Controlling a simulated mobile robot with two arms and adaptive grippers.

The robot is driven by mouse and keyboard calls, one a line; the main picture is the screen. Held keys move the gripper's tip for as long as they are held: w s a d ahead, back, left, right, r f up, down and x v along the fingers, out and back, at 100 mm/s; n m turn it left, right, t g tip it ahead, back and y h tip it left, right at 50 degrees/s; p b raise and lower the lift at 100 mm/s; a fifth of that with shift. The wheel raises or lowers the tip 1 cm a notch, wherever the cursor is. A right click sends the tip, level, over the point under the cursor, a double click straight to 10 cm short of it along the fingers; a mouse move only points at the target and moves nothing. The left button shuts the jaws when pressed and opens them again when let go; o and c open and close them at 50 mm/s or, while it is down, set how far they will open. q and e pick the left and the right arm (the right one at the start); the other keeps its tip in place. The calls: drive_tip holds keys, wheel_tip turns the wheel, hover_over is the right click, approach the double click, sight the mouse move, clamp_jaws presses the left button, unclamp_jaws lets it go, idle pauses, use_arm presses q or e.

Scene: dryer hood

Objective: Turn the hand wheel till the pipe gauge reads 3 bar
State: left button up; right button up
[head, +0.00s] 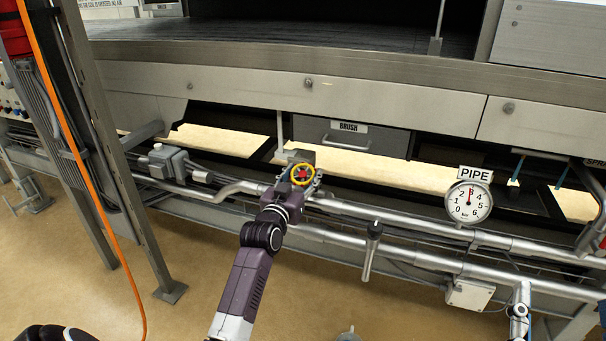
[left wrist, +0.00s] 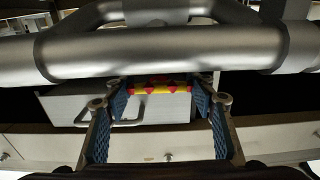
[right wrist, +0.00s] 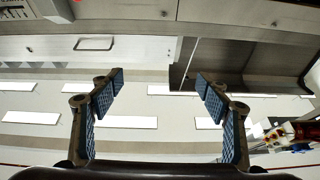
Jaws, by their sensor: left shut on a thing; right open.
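The hand wheel (head: 303,174), with a yellow rim and red middle, sits at the pipes under the hood. My left gripper (head: 296,181) is at the wheel and shut on it. In the left wrist view the wheel (left wrist: 160,87) shows edge-on as a yellow and red band between the fingers (left wrist: 163,92). The pipe gauge (head: 468,203) is a white round dial under a PIPE sign. Its red needle points almost straight up, at about 3. My right gripper (right wrist: 158,82) is open and empty in its wrist view, with ceiling lights beyond.
Two silver pipes (head: 420,226) run below the hood. A black-topped lever (head: 372,240) stands between wheel and gauge. A grey BRUSH drawer (head: 350,138) is behind the wheel. A metal post (head: 118,160) and an orange hose (head: 95,195) stand at left. The floor (head: 190,270) in front is partly clear.

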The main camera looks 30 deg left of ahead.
use_arm(q)
drive_tip(key=shift+r+n+y+p, duration=0.15)
drive_tip(key=shift+n+y+p, duration=0.15)
drive_tip(key=shift+p, duration=0.35)
drive_tip(key=shift+n+y+p, duration=0.3)
drive_tip(key=shift+p, duration=0.35)
use_arm(e)
wheel_tip(320, 180, down, 12)
drive_tip(key=w+d+f+g+h, duration=0.1)
drive_tip(key=g+h, duration=0.1)
drive_tip(key=g, duration=0.4)
use_arm(q)
drive_tip(key=shift+a+r+n+y+p, duration=0.1)
drive_tip(key=shift+n+y+p, duration=0.2)
drive_tip(key=shift+p, duration=0.3)
drive_tip(key=shift+n+g+p, duration=0.3)
drive_tip(key=shift+p, duration=0.15)
use_arm(e)
drive_tip(key=s+d+f+g+h, duration=0.1)
drive_tip(key=s+f+g, duration=0.2)
drive_tip(key=f, duration=0.2)
drive_tip(key=s+d+f+g+h, duration=0.1)
drive_tip(key=s+d+f+g, duration=0.1)
drive_tip(key=f, duration=0.3)
drive_tip(key=shift+s+d+f+g, duration=0.3)
drive_tip(key=shift+s+f+g, duration=0.1)
drive_tip(key=shift+s+g, duration=0.45)
